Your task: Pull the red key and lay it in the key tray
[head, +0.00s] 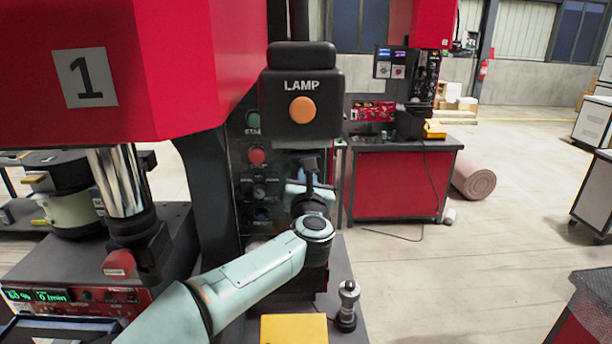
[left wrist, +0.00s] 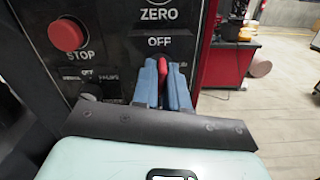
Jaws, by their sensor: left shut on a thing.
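The red key (left wrist: 163,70) shows in the left wrist view between the two blue fingers of my left gripper (left wrist: 164,66), which is shut on it. The key is at the dark control panel (left wrist: 110,40), just below the word OFF. Whether it is still in its lock is hidden by the fingers. In the head view my left arm reaches to the panel under the lamp box, and its wrist hides the key and fingertips. I cannot make out the key tray for certain. My right gripper is in neither view.
A black LAMP box (head: 302,100) with an orange button hangs above my left wrist. A red STOP button (left wrist: 66,35) is left of the fingers. A yellow block (head: 293,329) and a dark knobbed post (head: 347,305) stand in front. Open floor lies right.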

